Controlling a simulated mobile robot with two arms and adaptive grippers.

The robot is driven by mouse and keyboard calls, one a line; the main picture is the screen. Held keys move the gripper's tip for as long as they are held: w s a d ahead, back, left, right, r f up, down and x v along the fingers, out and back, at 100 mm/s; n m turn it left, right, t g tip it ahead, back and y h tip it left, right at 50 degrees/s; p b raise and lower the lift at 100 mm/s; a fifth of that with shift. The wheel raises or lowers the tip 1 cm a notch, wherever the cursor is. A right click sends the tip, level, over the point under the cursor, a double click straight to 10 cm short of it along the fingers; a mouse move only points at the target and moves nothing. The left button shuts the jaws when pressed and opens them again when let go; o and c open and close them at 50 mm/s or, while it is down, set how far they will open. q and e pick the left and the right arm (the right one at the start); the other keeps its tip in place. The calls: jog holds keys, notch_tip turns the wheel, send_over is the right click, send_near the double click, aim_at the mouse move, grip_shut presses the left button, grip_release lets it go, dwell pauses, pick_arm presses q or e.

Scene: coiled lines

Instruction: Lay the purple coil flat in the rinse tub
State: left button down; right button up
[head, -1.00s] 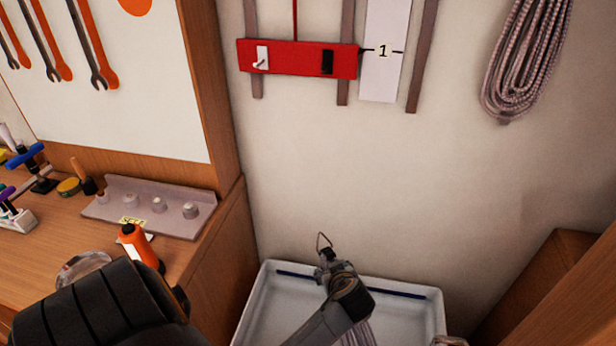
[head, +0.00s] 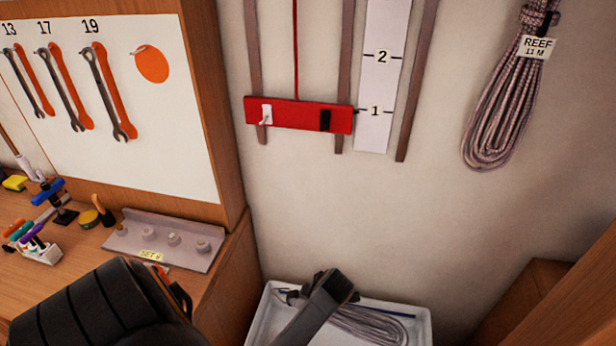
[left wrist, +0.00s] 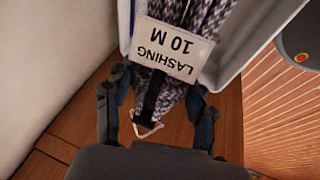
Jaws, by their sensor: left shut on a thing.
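The pale purple-grey coil (head: 372,325) stretches out low inside the white rinse tub (head: 427,326), running rightward from my wrist. In the left wrist view the coil (left wrist: 212,18) has a black strap, a wire loop and a tag (left wrist: 170,48) reading "LASHING 10 M". My left gripper (left wrist: 157,98) is shut on its strapped end, with a finger on each side. In the head view my left gripper (head: 290,295) is at the tub's left part, mostly covered by my wrist. Whether the coil's whole length touches the tub floor is hidden. My right gripper is out of view.
A similar coil (head: 490,125) tagged "REEF 11 M" hangs on the wall. A red bar (head: 297,116) with hooks is left of it. A wooden bench (head: 85,250) with small tools stands left of the tub, and a wooden panel (head: 530,300) right.

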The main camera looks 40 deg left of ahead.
pick_arm(q)
notch_tip(320, 180, down, 4)
jog(key=b, duration=0.3)
jog(key=shift+f+b, duration=0.2)
jog(key=shift+b, duration=0.15)
notch_tip(320, 180, down, 17)
jog(key=b, duration=1.3)
jog(key=shift+w, duration=0.1)
jog(key=shift+c, duration=2.1)
grip_release()
jog(key=shift+r, duration=0.1)
jog(key=shift+o, duration=0.2)
notch_tip(320, 180, up, 10)
